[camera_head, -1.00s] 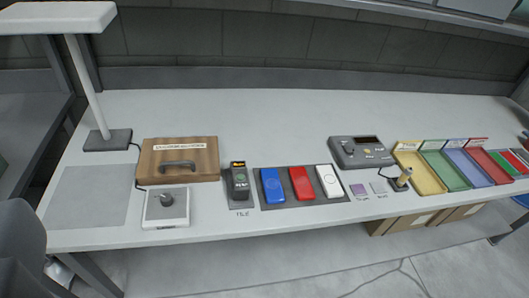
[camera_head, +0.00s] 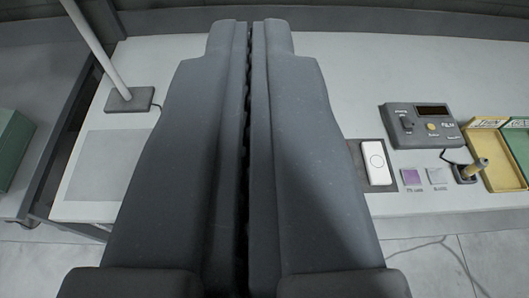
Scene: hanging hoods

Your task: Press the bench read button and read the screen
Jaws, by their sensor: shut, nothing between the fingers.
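The bench meter (camera_head: 421,127) is a grey box on the white bench, right of my gripper. It has a dark screen (camera_head: 433,111) at its top, with no readable figures. My gripper (camera_head: 250,26) is shut and empty. It fills the middle of the view, left of the meter, and hides the bench behind it.
A white handheld piece (camera_head: 375,162) lies on a dark mat beside my gripper. A purple tile (camera_head: 412,179) and a pale tile (camera_head: 437,176) lie right of it. A yellow tray (camera_head: 494,150) stands at the right. A lamp post (camera_head: 98,50) rises at the left.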

